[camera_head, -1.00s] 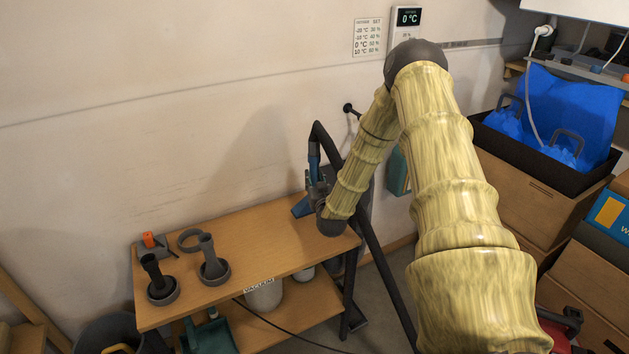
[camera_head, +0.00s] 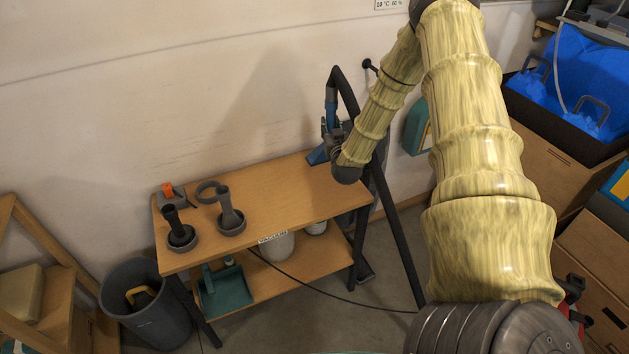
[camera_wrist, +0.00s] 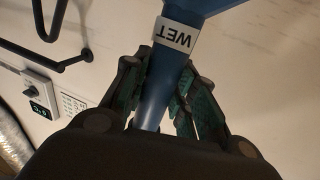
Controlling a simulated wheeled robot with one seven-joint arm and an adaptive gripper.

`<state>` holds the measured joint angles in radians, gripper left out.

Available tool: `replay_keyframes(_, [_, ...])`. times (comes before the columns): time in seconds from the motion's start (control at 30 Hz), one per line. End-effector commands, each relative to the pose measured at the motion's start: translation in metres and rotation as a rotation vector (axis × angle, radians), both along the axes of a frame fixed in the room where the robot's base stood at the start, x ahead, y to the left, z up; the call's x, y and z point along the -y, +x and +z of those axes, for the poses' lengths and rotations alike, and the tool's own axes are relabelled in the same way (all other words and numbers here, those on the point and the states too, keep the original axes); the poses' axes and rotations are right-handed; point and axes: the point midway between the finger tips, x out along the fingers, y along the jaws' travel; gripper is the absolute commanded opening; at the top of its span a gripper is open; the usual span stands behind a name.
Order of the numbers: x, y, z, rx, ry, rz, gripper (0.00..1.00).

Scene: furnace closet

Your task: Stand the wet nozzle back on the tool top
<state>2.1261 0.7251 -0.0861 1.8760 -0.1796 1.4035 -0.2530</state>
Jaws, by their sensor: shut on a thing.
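The wet nozzle (camera_wrist: 158,90) is blue with a white label reading WET, seen upside down in the wrist view. My gripper (camera_wrist: 168,95) is shut on its neck, with a green-padded finger on each side. In the head view the blue nozzle (camera_head: 318,155) shows at the far right end of the wooden tool top (camera_head: 285,195), its flared end low near the board. My gripper (camera_head: 330,135) is partly hidden by my wrist there. I cannot tell whether the nozzle touches the top.
A black hose (camera_head: 385,210) runs down beside the right end. The middle of the top is clear.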

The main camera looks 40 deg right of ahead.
Motion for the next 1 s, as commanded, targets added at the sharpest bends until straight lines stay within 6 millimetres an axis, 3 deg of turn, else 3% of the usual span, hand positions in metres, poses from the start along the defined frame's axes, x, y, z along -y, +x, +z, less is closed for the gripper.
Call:
replay_keyframes(0.13, [0.0, 0.001, 0.013, 0.002, 0.0, 0.0, 0.0])
replay_keyframes(0.57, [-0.003, 0.003, 0.013, 0.003, -0.001, 0.006, 0.0])
replay_keyframes(0.77, [-0.03, 0.024, 0.012, 0.009, -0.001, 0.055, 0.0])
replay_keyframes(1.0, [-0.088, 0.061, 0.015, 0.016, 0.003, 0.151, 0.0])
